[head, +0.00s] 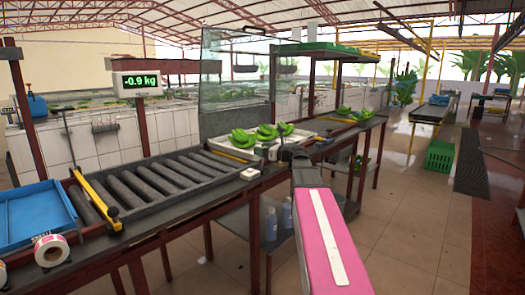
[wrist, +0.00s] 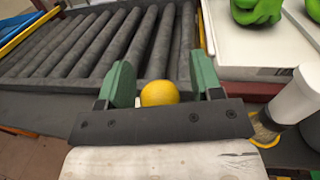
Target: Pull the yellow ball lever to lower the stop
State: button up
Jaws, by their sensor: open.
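The yellow ball (wrist: 160,93) of the lever shows in the wrist view, between the two green fingers of my gripper (wrist: 161,78). The fingers stand apart with a gap on each side of the ball. The dark gripper body covers the ball's lower edge, and the lever's rod is hidden. In the head view my gripper (head: 287,151) is small and dark at the end of my pink arm, by the right end of the roller conveyor; the ball cannot be made out there. A yellow bar (head: 93,200) crosses the conveyor's left part; I cannot tell whether it is the stop.
The roller conveyor (head: 165,172) runs along the bench; its rollers (wrist: 110,40) fill the wrist view's upper left. Green bananas (head: 243,138) lie on a white scale tray (head: 232,151). A white cylinder (wrist: 297,100) stands close right of my gripper.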

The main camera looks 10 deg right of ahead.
grip_shut()
jog(key=shift+s+d+f, duration=0.2)
jog(key=shift+s+d, duration=0.3)
jog(key=shift+s, duration=0.25)
grip_release()
jog(key=v, duration=1)
jog(key=shift+s+d, duration=0.25)
jog(key=shift+d, duration=0.05)
